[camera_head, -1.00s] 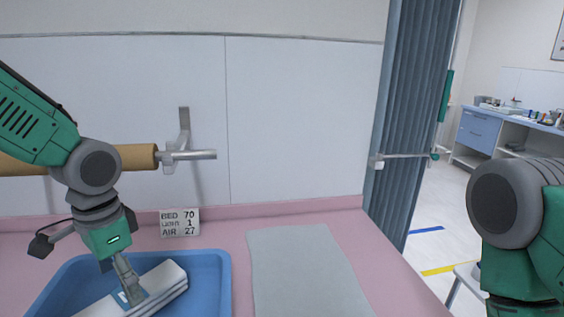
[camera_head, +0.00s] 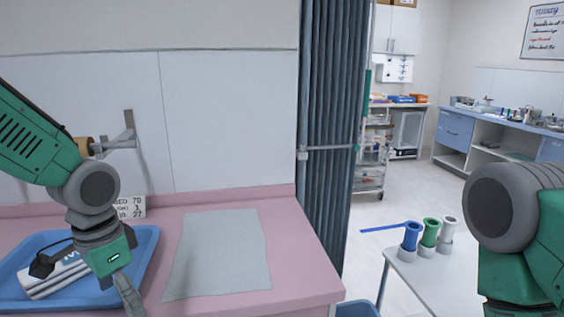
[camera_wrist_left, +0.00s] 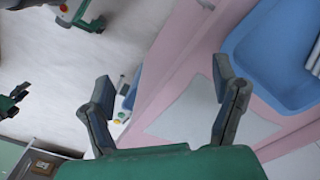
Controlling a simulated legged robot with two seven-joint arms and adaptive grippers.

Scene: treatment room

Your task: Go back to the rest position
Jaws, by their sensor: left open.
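The tray also shows at the upper right there (camera_wrist_left: 250,70). White folded cloths (camera_head: 55,281) lie in the tray, partly behind my left arm. My right arm shows at the right of the head view, but its gripper is out of sight.
A grey mat (camera_head: 215,255) lies on the pink counter (camera_head: 285,265). A pleated blue-grey curtain (camera_head: 335,130) hangs at the counter's right end. A white table (camera_head: 440,285) with blue, green and white spool-like items (camera_head: 429,233) stands to the right. Open floor (camera_head: 385,215) lies beyond.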

